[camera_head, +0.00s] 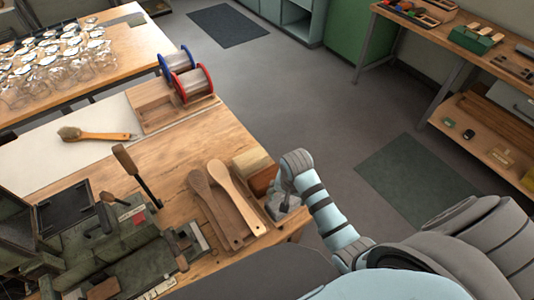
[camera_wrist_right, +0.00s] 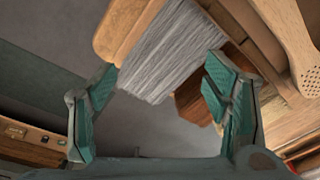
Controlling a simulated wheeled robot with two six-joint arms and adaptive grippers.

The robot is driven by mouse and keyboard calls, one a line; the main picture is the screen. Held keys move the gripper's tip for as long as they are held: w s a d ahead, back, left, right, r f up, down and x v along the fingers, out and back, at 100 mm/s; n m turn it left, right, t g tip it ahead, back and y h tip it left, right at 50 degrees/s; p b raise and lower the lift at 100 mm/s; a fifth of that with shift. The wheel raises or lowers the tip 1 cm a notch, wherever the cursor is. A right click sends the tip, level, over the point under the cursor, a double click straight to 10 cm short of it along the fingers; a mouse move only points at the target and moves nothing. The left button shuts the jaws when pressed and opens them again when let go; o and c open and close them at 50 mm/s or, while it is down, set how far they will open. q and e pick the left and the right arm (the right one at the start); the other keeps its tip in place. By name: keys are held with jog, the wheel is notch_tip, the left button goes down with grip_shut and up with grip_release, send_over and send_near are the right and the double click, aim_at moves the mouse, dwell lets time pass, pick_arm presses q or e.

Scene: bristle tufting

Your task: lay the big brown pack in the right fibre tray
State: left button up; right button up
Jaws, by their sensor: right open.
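The brown pack (camera_head: 263,181) sits at the right edge of the bench, between a cream pack (camera_head: 250,162) and a grey pack (camera_head: 280,208). In the right wrist view the brown pack (camera_wrist_right: 196,101) shows its end, partly hidden behind the right-hand finger. My right gripper (camera_head: 287,188) is beside the packs at the bench edge. Its open fingers (camera_wrist_right: 160,75) in the right wrist view have the grey fibre bundle (camera_wrist_right: 172,48) beyond them; nothing is held. I cannot tell which wooden compartment is the right fibre tray. My left gripper is out of view.
A dark tufting machine (camera_head: 110,235) stands at the front left. Wire spools (camera_head: 192,85) and a finished brush (camera_head: 95,134) are farther back. Open floor lies right of the bench.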

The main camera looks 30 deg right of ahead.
aim_at(267, 177)
jog(key=w+r+m, duration=0.1)
jog(key=w+m, duration=0.1)
jog(key=w, duration=0.1)
jog(key=w+a+r+m+g, duration=0.1)
jog(key=w+r+m, duration=0.1)
jog(key=w, duration=0.2)
jog(key=w+r+m, duration=0.1)
jog(key=w+m, duration=0.2)
jog(key=w, duration=0.1)
jog(key=shift+a+r+g+y, duration=0.25)
jog(key=shift+r+g+y, duration=0.05)
jog(key=shift+y, duration=0.1)
jog(key=shift+w+f, duration=0.1)
jog(key=shift+w, duration=0.1)
notch_tip(267, 177, down, 11)
jog(key=b, duration=0.8)
jog(key=shift+r, duration=0.2)
jog(key=shift+s, duration=0.1)
jog(key=shift+r, duration=0.1)
jog(key=c, duration=1.1)
